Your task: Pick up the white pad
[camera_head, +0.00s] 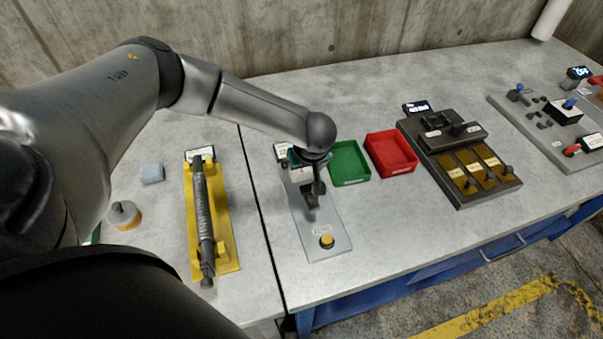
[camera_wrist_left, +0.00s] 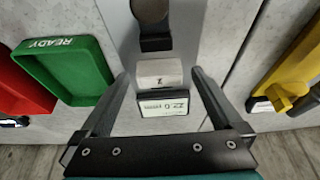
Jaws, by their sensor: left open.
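The white pad (camera_wrist_left: 160,73) is a small pale block with a dark mark, seen in the left wrist view on the grey plate. It stands between a small display reading about 22.0 (camera_wrist_left: 163,103) and a dark post (camera_wrist_left: 153,22). My left gripper (camera_wrist_left: 158,79) is open, with one finger on each side of the pad and a visible gap on both sides. In the head view my left gripper (camera_head: 314,187) points down over the grey plate (camera_head: 326,222) and hides most of the pad. My right gripper is in neither view.
A green tray (camera_head: 349,163) and a red tray (camera_head: 391,153) lie to the right. A dark device (camera_head: 458,155) stands farther right.

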